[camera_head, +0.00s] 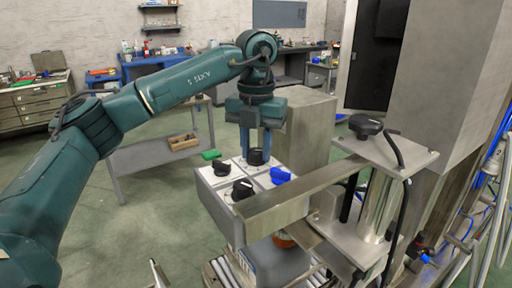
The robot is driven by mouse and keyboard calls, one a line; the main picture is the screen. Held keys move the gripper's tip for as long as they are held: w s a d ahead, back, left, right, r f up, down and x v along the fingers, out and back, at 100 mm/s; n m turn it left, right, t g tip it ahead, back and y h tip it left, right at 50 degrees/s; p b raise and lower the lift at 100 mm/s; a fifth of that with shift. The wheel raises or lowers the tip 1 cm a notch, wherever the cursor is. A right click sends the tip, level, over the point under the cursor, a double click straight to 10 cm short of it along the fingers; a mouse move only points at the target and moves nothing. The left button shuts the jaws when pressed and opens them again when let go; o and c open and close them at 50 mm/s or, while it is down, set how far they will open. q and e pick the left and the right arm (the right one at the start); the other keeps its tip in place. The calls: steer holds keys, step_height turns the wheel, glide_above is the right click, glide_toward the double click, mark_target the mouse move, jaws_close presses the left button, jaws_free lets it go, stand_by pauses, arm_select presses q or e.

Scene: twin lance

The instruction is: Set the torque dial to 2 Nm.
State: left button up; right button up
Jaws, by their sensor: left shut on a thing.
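A grey control box (221,216) with a white top stands in front of me and carries several knobs. My left gripper (259,151) reaches down from above and is shut on the black knob (257,158) at the back of the panel. Its fingers stand around the knob and partly hide it. Another black knob (222,168) sits at the left, a third black knob (242,189) at the front, and a blue knob (281,176) at the right. I cannot read labels or scale marks, so I cannot tell which is the torque dial. My right gripper is not in view.
A flat metal bar (300,193) crosses the box's front right corner. A metal stand (385,150) with a black knob (366,125) on top and a black cable rises to the right. A grey block (308,130) stands behind the box. Open floor lies to the left.

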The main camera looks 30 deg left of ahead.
mark_target(256, 150)
arm_select(q)
steer(key=shift+n, duration=1.9)
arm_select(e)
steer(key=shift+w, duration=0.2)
arm_select(q)
steer(key=shift+r, duration=0.1)
steer(key=o, duration=0.8)
steer(key=shift+o, duration=0.9)
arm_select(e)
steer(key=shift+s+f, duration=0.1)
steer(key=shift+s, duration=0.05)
arm_select(q)
step_height(256, 150, up, 13)
steer(key=p, duration=0.2)
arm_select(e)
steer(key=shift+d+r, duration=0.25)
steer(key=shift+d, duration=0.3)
